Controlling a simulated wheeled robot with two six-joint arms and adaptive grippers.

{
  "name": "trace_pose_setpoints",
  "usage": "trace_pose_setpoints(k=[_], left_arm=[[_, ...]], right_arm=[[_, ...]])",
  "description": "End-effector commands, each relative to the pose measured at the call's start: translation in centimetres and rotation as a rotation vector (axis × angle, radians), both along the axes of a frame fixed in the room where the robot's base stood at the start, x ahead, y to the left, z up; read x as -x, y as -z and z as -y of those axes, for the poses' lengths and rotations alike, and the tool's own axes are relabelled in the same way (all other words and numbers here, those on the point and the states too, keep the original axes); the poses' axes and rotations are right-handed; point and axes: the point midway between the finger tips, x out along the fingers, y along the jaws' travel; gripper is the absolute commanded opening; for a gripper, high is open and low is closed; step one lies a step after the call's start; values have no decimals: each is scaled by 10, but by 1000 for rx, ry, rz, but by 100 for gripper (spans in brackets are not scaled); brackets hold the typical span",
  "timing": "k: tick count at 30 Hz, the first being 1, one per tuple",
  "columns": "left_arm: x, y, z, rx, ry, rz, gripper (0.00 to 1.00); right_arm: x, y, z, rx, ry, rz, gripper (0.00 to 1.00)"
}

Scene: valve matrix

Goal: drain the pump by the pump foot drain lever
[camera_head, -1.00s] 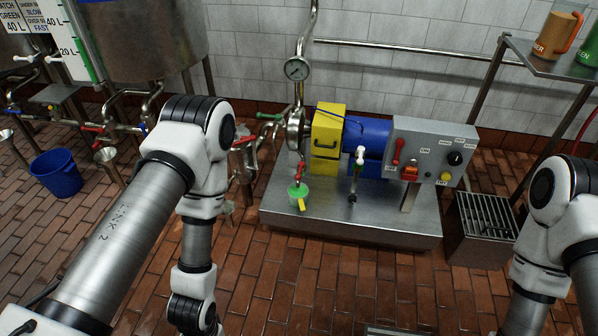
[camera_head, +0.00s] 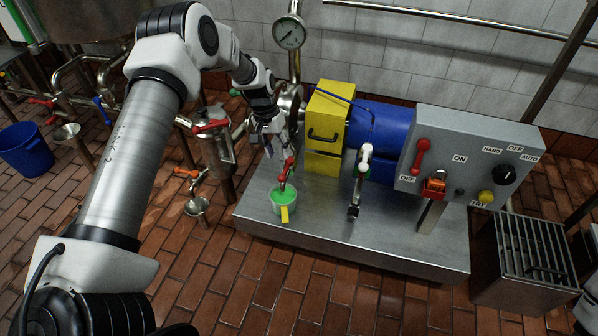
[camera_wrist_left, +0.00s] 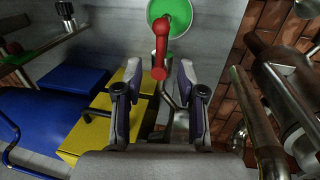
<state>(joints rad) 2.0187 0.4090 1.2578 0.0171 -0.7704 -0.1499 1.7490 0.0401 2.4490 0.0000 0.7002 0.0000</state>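The pump foot drain lever (camera_head: 287,168) is a red handle low at the pump, just above a small cup (camera_head: 283,205) with green inside and a yellow tab. My left gripper (camera_head: 278,145) points down beside the pump, just above the lever. In the left wrist view the red lever (camera_wrist_left: 160,55) shows ahead of my gripper (camera_wrist_left: 161,72), its near end lined up between the two spread fingertips. The fingers are apart and I see no grip on the lever; exact depth is unclear. My right gripper is out of view.
The yellow guard (camera_head: 325,130) and blue motor (camera_head: 375,140) stand right of the gripper. Another red valve handle (camera_head: 210,126) and pipes are at left. The steel plinth (camera_head: 330,228) has bare room in front.

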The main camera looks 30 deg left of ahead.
Motion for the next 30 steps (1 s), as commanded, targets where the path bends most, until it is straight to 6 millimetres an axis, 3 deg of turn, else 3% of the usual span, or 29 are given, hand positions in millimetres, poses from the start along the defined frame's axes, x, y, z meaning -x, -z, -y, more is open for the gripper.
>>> trace_pose_setpoints(k=[1, 7, 18, 26, 30], left_arm=[[-2, 6, -3, 4, -7, 10, 39], [-4, 12, -1, 4, -6, 17, 39], [-6, 75, 12, 3, -6, 17, 39], [-6, 77, 13, 3, -6, 17, 39], [-6, 77, 13, 3, -6, 17, 0]], right_arm=[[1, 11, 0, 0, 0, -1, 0], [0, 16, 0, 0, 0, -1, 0], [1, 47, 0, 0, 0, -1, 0], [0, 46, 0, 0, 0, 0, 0], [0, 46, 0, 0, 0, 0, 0]])
